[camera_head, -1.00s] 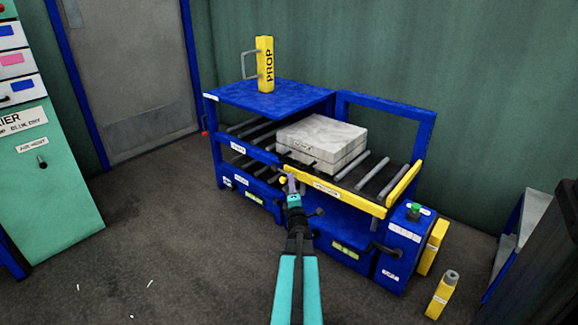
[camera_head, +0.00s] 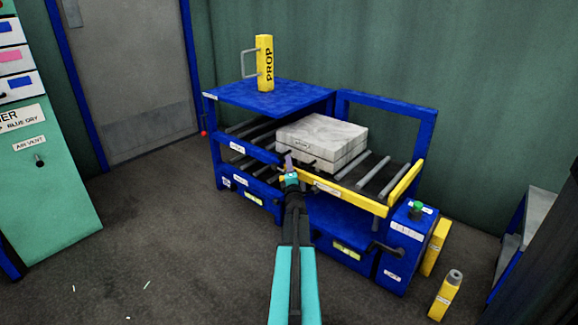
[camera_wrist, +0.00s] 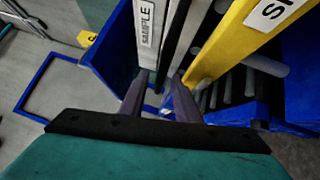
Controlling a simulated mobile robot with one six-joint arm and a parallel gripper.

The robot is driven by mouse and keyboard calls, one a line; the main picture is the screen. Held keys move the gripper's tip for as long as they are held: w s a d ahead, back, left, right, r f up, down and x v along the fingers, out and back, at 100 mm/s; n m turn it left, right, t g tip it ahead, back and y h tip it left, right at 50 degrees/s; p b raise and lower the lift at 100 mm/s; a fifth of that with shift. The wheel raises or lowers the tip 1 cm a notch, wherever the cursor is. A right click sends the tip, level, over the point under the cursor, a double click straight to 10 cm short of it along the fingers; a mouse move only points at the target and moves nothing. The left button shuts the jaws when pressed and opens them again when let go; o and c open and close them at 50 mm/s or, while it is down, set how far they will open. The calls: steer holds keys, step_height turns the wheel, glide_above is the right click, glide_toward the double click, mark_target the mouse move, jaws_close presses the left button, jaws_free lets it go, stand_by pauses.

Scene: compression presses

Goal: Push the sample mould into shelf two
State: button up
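The sample mould (camera_head: 322,131) is a pale grey, two-layer slab. It lies flat on the roller bed of the yellow-edged lift table, its left end by the blue shelf rack (camera_head: 265,97). Its SAMPLE label (camera_wrist: 146,22) shows in the wrist view, with a dark bar along its front. My gripper (camera_head: 289,158) is at the mould's front face, near its left part. In the wrist view my gripper's fingers (camera_wrist: 160,98) are apart, with the dark bar just ahead between them; contact cannot be told. The rack has roller shelves at two heights; their label text is unreadable.
A yellow rail (camera_head: 331,187) runs along the lift table's front, with a yellow end stop (camera_head: 405,181) on the right. A yellow PROP block (camera_head: 265,64) stands on the rack top.

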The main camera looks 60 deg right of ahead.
steer(key=shift+x, duration=1.1)
jaws_close()
